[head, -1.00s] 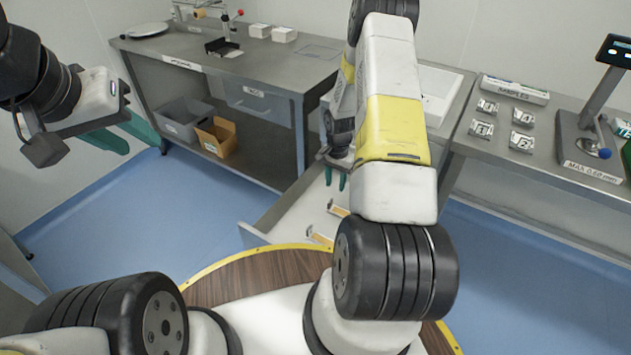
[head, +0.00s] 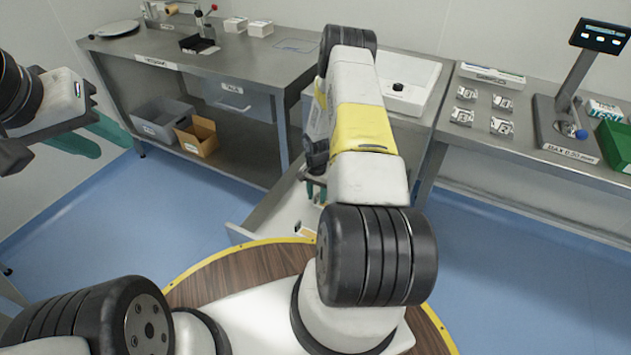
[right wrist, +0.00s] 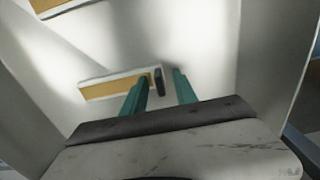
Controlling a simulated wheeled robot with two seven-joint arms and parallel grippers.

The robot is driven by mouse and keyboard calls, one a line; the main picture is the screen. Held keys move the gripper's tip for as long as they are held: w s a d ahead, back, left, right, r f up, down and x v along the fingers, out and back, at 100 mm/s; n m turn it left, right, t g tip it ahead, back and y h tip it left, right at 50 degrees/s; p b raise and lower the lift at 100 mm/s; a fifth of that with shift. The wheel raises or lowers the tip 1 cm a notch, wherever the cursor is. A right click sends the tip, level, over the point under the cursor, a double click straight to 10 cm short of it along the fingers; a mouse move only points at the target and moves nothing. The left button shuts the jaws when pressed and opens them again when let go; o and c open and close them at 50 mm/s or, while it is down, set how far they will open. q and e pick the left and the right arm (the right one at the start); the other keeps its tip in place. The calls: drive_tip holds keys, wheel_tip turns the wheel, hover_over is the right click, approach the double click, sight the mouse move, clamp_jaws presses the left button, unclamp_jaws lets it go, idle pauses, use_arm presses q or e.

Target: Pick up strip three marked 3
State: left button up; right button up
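In the right wrist view, a strip (right wrist: 112,87) with an orange-brown face and pale edge lies on the white floor of the open drawer. A second similar strip (right wrist: 60,4) is at the top left edge. No number is readable on either. My right gripper (right wrist: 164,88) is open, its two teal fingers apart. The left finger overlaps the near strip's right part in the picture; contact cannot be told. A small dark upright piece (right wrist: 159,81) stands between the fingers. In the head view my right arm mostly hides the drawer. My left gripper (head: 92,137) is open and empty at far left.
The pulled-out drawer (head: 262,215) has raised walls around my right gripper. A steel bench (head: 215,62) with grey and orange bins (head: 196,136) below stands at left. Metal sample pieces (head: 502,126) and a gauge stand (head: 570,125) are on the right bench.

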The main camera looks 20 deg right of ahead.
clamp_jaws()
idle(1.4)
